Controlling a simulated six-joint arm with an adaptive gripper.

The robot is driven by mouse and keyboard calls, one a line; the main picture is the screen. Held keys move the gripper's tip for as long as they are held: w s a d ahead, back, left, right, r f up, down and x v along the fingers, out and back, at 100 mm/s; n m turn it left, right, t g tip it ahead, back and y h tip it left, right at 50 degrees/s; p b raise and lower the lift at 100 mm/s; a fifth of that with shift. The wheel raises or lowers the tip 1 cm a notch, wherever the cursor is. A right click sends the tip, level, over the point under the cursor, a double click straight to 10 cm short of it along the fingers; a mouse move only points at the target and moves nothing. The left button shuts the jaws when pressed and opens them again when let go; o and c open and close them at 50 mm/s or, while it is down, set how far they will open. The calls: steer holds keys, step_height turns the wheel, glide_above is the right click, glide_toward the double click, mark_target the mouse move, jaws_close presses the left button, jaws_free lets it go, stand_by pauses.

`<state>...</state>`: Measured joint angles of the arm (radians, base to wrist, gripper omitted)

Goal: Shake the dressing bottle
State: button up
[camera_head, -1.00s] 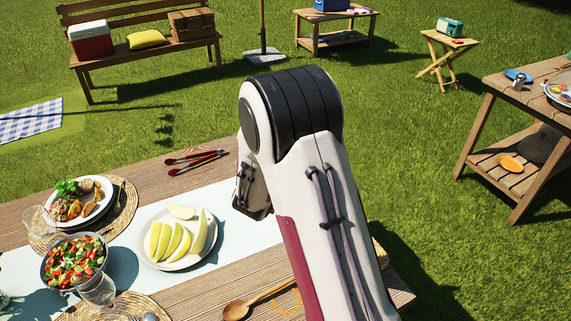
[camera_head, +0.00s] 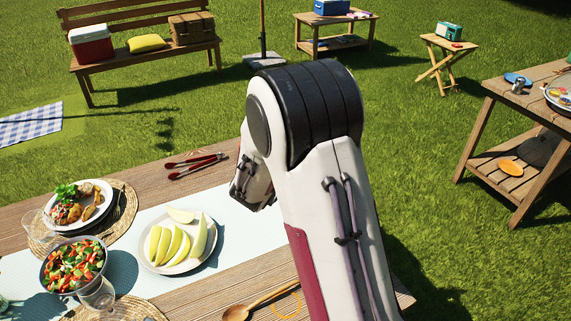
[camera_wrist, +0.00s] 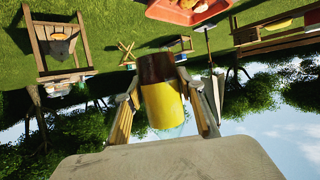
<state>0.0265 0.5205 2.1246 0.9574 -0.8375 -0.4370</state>
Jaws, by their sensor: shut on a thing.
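The dressing bottle (camera_wrist: 163,100) is in the middle of the wrist view, which shows the scene upside down. It has a dark brown layer and a larger yellow layer, with a clear part at the sky-side end. My gripper (camera_wrist: 162,84) is shut on the bottle, with one finger on each side of it. In the head view my arm hides the bottle and the fingers.
The table holds a plate of melon slices (camera_head: 171,257), a salad bowl (camera_head: 55,276), a dinner plate (camera_head: 62,224), red tongs (camera_head: 196,167) and a wooden spoon (camera_head: 236,312). An orange-red tray (camera_wrist: 188,14) with food shows in the wrist view.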

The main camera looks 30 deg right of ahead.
step_height(320, 180, down, 4)
steer(key=shift+f, duration=0.1)
step_height(320, 180, up, 7)
steer(key=shift+r, duration=0.2)
step_height(320, 180, down, 7)
steer(key=shift+f, duration=0.2)
step_height(320, 180, up, 7)
steer(key=shift+r, duration=0.15)
step_height(320, 180, down, 7)
steer(key=shift+f, duration=0.1)
step_height(320, 180, up, 7)
steer(key=shift+r, duration=0.1)
step_height(320, 180, down, 7)
steer(key=shift+f, duration=0.1)
stand_by(1.3)
